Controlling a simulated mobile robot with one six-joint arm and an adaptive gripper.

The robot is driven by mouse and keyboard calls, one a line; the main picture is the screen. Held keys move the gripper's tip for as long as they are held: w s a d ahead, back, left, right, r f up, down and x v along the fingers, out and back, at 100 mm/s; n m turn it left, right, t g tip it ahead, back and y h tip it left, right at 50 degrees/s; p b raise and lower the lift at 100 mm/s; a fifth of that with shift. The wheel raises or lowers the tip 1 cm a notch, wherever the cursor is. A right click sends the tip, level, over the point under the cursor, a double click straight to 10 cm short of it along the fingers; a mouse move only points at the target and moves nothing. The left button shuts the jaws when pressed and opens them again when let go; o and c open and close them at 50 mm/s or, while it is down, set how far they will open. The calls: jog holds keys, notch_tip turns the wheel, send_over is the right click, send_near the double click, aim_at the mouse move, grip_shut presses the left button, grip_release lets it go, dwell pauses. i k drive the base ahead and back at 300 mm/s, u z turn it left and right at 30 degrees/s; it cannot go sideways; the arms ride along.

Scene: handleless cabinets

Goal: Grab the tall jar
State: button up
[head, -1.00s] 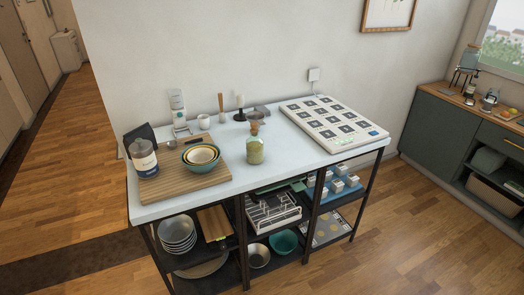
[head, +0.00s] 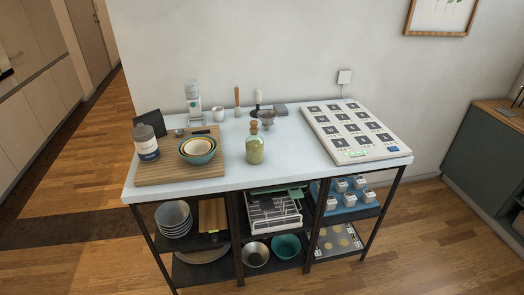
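A glass jar (head: 255,148) with a cork stopper and green contents stands upright near the front middle of the white tabletop. A white and dark-blue jar (head: 146,142) with a grey lid stands at the left, on or beside the wooden board (head: 204,174). Both look fairly tall; I cannot tell which one the task names. My gripper is not in the head view, and nothing is seen touching either jar.
Nested bowls (head: 198,150) sit on the board. Behind are a white grinder-like device (head: 193,103), a white cup (head: 218,113) and a metal dripper (head: 267,118). A white panel with dark squares (head: 351,131) covers the table's right. Shelves below hold dishes. The front-middle tabletop has free room.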

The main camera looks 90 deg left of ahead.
aim_at(254, 144)
jog(key=i, duration=0.45)
jog(key=z, duration=0.15)
jog(key=k, duration=0.15)
jog(key=u, duration=3.3)
jog(key=i, duration=0.55)
